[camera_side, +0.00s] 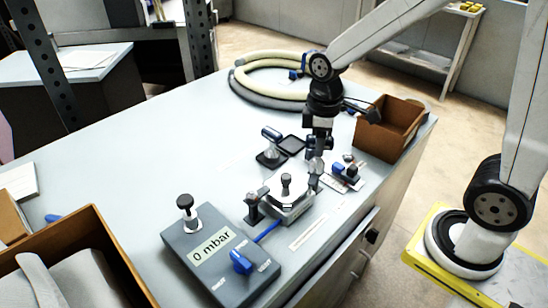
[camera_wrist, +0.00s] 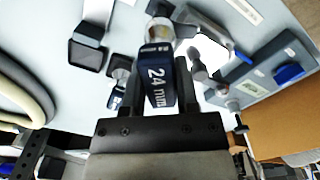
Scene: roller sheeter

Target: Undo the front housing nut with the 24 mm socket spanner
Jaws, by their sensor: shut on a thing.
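My gripper (camera_side: 319,143) is shut on the 24 mm socket spanner, pointing down over the bench. In the wrist view the spanner (camera_wrist: 158,88) has a dark blue handle marked "24 mm" between the fingers, with a metal socket end beyond it. In the side view its metal shank (camera_side: 315,172) reaches down beside the back right corner of the metal housing (camera_side: 290,207). The housing carries a dark-topped knob (camera_side: 286,184). I cannot tell whether the socket sits on a nut; the front nut itself is not clearly visible.
A grey box reading "0 mbar" (camera_side: 215,250) with a blue handle stands front left of the housing. Blue-handled tools stand behind the housing (camera_side: 271,146) and to its right (camera_side: 347,170). A brown box (camera_side: 390,130) and coiled hose (camera_side: 262,96) lie farther back.

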